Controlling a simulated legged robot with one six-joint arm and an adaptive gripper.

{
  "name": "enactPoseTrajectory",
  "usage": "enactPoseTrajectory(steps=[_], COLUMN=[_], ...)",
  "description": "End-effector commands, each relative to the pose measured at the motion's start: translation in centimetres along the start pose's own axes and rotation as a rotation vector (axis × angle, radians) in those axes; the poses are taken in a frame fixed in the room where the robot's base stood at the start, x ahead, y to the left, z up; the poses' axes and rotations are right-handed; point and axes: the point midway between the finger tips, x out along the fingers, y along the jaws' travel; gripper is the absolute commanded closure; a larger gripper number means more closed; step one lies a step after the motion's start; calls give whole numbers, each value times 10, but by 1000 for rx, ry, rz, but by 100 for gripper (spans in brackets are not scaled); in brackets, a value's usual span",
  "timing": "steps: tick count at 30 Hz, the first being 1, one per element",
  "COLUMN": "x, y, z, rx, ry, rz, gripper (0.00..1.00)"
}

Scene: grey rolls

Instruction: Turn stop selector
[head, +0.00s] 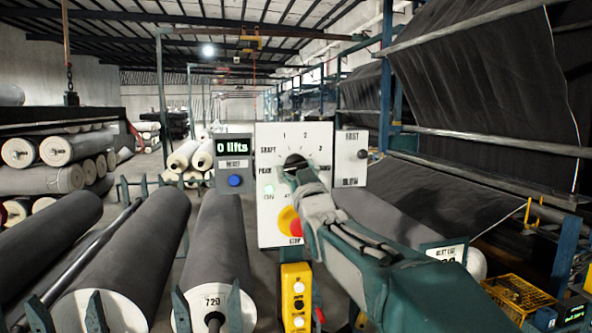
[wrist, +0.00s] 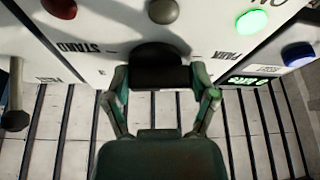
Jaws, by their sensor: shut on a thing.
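The stop selector is a black knob (head: 295,161) on a white control panel (head: 320,136), ringed by printed marks including 1, 2 and 3. In the wrist view the dark knob (wrist: 160,73) sits between my gripper's fingers, with STAND and PARK printed upside down on either side. My gripper (head: 304,179) reaches up to the panel from the lower right and also shows in the wrist view (wrist: 160,90). It is shut on the knob. My gripper hides part of the panel's lower right, and the knob's exact pointing direction is unclear.
A display (head: 232,147) reading "0 lifts" with a blue button (head: 235,181) is on the left. A FAST/SLOW lever box (head: 350,160) is on the right. A red-and-yellow stop button (head: 289,221) sits below the knob. Grey rolls (head: 130,250) lie at lower left.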

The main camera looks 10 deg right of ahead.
Motion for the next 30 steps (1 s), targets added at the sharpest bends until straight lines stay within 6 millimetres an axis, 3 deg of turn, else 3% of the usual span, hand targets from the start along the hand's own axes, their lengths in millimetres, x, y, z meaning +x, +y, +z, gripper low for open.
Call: enactPoseTrajectory(steps=[14, 15, 16, 17, 30], x=[1, 1, 0, 0, -1], y=[0, 0, 0, 0, 0], z=[-4, -4, -4, -3, -1], rx=[-16, -16, -16, -16, -14], ry=[9, 9, 9, 8, 3], rz=[-6, -6, -6, -6, -6], gripper=[73, 17, 3, 0, 0])
